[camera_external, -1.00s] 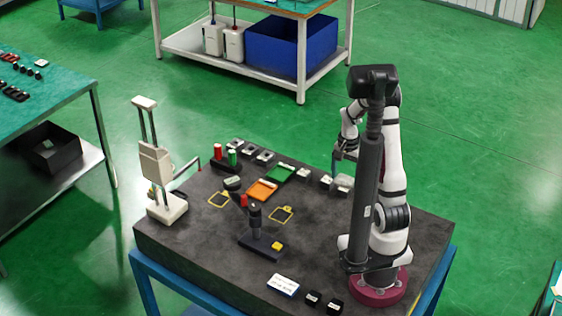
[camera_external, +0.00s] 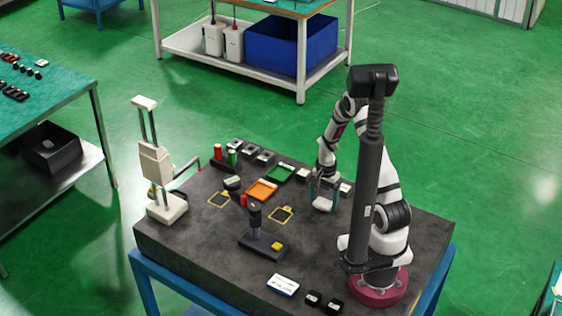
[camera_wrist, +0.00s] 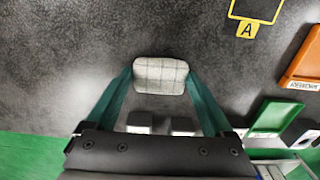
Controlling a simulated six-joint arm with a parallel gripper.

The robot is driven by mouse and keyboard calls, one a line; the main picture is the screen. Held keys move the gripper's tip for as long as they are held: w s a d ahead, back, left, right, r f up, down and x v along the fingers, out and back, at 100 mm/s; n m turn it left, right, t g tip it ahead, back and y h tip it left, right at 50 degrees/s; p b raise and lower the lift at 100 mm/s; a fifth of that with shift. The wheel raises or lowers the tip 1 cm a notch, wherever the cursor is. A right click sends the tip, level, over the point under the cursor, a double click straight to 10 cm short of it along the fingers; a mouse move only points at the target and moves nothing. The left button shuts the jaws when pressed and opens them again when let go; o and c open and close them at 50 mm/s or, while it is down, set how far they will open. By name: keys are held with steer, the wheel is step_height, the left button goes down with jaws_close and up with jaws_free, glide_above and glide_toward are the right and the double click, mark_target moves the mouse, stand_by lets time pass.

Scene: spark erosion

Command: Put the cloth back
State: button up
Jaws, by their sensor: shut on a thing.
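The cloth (camera_wrist: 160,76) is a pale grey checked pad between my gripper's two teal fingers in the wrist view. My gripper (camera_wrist: 158,84) is shut on it, one finger at each side. In the external view my gripper (camera_external: 324,190) points down over the right part of the dark table, with the cloth (camera_external: 322,205) at its tips. I cannot tell how far the cloth is above the table. A yellow outlined square (camera_wrist: 231,10) with an "A" tag lies to the upper right in the wrist view.
An orange tray (camera_external: 262,191) and a green tray (camera_external: 280,174) lie left of my gripper. A black stand (camera_external: 257,242) with an upright post is front left. A white label card (camera_external: 283,285) lies near the front edge. A white upright device (camera_external: 157,165) stands at the left.

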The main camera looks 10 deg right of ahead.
mark_target(324, 202)
steer(key=shift+f, duration=0.1)
steer(key=o, duration=1.1)
steer(key=shift+c, duration=0.2)
step_height(324, 202, up, 15)
steer(key=s+d, duration=0.1)
steer(key=s, duration=0.2)
steer(key=s+d+r+n+y, duration=0.1)
steer(key=s+r, duration=0.2)
steer(key=s, duration=0.7)
steer(key=s+d+r+n, duration=0.1)
steer(key=s+r+n, duration=0.1)
steer(key=s, duration=0.8)
steer(key=shift+d+r+y, duration=0.2)
steer(key=shift+r+y, duration=0.2)
steer(key=shift+r, duration=0.15)
